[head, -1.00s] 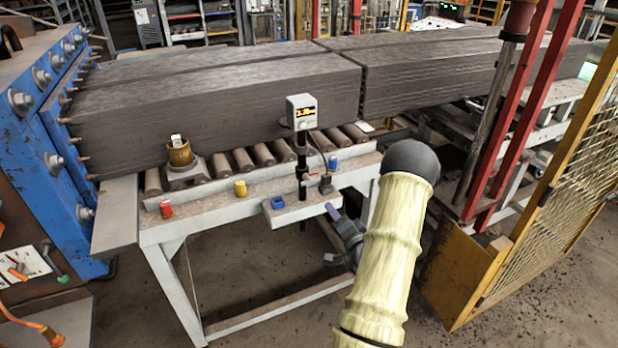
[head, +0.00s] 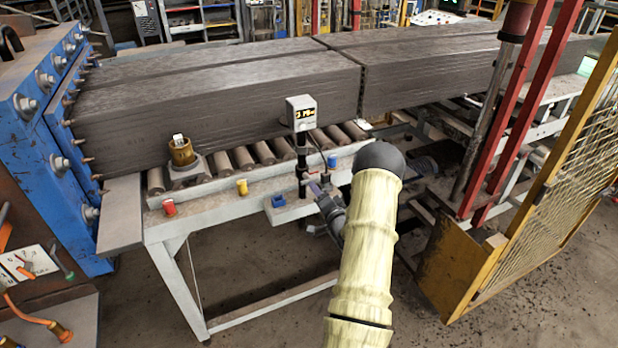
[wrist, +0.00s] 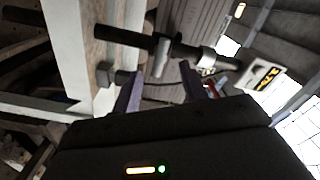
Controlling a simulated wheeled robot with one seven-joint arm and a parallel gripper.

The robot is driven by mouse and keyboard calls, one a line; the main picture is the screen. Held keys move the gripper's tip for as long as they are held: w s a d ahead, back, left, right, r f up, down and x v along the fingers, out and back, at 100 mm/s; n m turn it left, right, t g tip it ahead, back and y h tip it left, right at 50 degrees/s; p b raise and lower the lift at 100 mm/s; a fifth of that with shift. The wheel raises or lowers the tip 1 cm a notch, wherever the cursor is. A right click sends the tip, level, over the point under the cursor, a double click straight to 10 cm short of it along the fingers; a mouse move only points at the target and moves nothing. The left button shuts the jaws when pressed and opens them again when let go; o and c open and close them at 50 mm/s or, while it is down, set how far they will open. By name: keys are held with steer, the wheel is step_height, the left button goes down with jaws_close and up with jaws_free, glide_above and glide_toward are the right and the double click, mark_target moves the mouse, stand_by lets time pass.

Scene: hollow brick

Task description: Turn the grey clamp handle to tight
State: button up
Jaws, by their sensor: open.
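A black post (head: 301,160) stands at the bench front with a small grey meter box (head: 301,112) on top. In the wrist view the post (wrist: 125,36) runs across sideways, with a dark clamp on it. A small grey lever, likely the clamp handle (wrist: 160,60), sticks out from the clamp toward my gripper. In the head view I cannot make out the handle. My gripper (wrist: 160,88) is open and empty, its two fingers on either side of the lever's line, apparently short of it. In the head view my gripper (head: 316,190) is just right of the post, partly hidden by my arm.
The bench (head: 215,215) carries rollers, a red cap (head: 169,207), a yellow cap (head: 242,187) and a brass-coloured cylinder (head: 181,152). A blue block (head: 278,200) sits on a small shelf by the post. Long dark clay columns (head: 215,100) lie behind. A yellow mesh guard (head: 560,190) stands right.

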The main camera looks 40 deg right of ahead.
mark_target(309, 179)
steer(key=p+x, duration=0.2)
steer(key=x, duration=0.5)
